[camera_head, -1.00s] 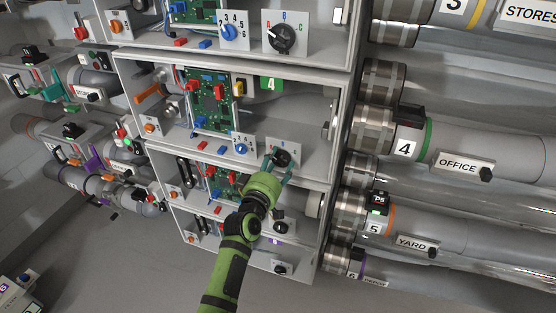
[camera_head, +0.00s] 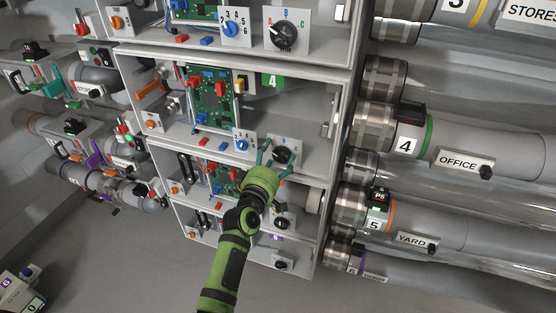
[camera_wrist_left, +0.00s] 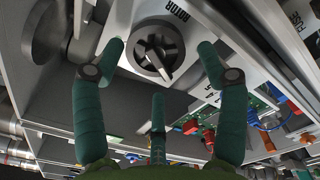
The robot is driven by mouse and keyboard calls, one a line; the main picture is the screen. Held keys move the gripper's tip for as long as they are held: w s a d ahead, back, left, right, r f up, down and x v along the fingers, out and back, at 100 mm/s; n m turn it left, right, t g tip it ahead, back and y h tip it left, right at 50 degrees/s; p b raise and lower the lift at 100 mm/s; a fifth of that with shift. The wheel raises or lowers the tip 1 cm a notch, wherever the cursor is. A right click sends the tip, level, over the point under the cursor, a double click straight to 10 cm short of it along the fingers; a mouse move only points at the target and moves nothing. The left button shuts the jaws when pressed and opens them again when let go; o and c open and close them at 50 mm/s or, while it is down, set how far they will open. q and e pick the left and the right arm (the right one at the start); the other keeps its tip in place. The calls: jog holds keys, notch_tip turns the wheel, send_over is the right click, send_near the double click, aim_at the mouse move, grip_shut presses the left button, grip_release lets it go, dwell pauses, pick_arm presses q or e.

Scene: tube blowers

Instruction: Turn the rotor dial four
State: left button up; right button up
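The rotor dial four (camera_head: 283,155) is a black round knob on a light plate at the lower right of the bay with the green 4 label (camera_head: 272,80). The wrist view shows the knob (camera_wrist_left: 157,50), with a raised grip bar lying diagonally, on a plate marked ROTOR (camera_wrist_left: 178,10). My left gripper (camera_head: 277,160) is in front of the dial; the wrist view shows its fingers (camera_wrist_left: 161,48) spread wide, one on each side of the knob, apart from it. A third finger is below. My right gripper is not in view.
The blue numbered knob (camera_head: 243,144) stands left of the dial, beneath a green circuit board (camera_head: 213,98). Another bay above has a similar black dial (camera_head: 284,36). Bays below lie close to my left arm. Large tubes, including one marked OFFICE (camera_head: 458,162), run along the right.

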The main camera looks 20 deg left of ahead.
pick_arm(q)
jog(key=shift+d+f, duration=0.15)
jog(key=shift+f, duration=0.1)
jog(key=shift+s+f, duration=0.1)
jog(key=shift+s, duration=0.45)
jog(key=s, duration=1.1)
jog(key=shift+a, duration=0.3)
jog(key=s+d+f+m+g+h, duration=0.1)
jog(key=s+d+f+m+g, duration=0.1)
jog(key=f, duration=0.7)
jog(key=s+d+f+m+g, duration=0.1)
jog(key=f+m+g, duration=0.15)
jog(key=f, duration=0.75)
jog(key=s+d+f+m+g, duration=0.1)
jog(key=s+f+m+g, duration=0.1)
jog(key=s+f, duration=0.5)
jog(key=s+f+m+g, duration=0.1)
jog(key=s+f+g, duration=0.25)
jog(key=f, duration=0.55)
jog(key=s+a+f+m+g, duration=0.2)
jog(key=s+f, duration=0.3)
jog(key=s, duration=0.5)
jog(key=s+a+f+m+g+y+p, duration=0.1)
jog(key=s+f, duration=0.3)
jog(key=s, duration=0.6)
jog(key=s+a+f+m+g, duration=0.3)
jog(key=s+f+m+g, duration=0.1)
jog(key=s, duration=0.6)
jog(key=shift+s+a+f, duration=0.15)
jog(key=shift+f, duration=0.7)
